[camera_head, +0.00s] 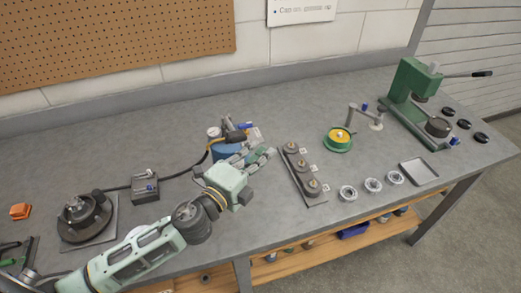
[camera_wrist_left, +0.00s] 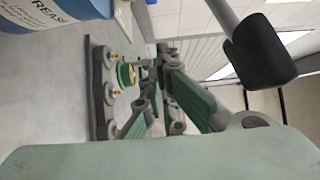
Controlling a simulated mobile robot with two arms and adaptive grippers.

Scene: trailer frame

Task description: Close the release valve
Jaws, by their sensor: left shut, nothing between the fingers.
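A grey lever with a black grip (camera_wrist_left: 262,50) is close to the fingers at the upper right. My right gripper is out of view.
A dark plate with several brass-topped posts (camera_head: 300,170) lies right of my gripper. A yellow-green round part (camera_head: 339,139) and a green press (camera_head: 412,90) stand farther right. A black round device (camera_head: 84,215) is at the left.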

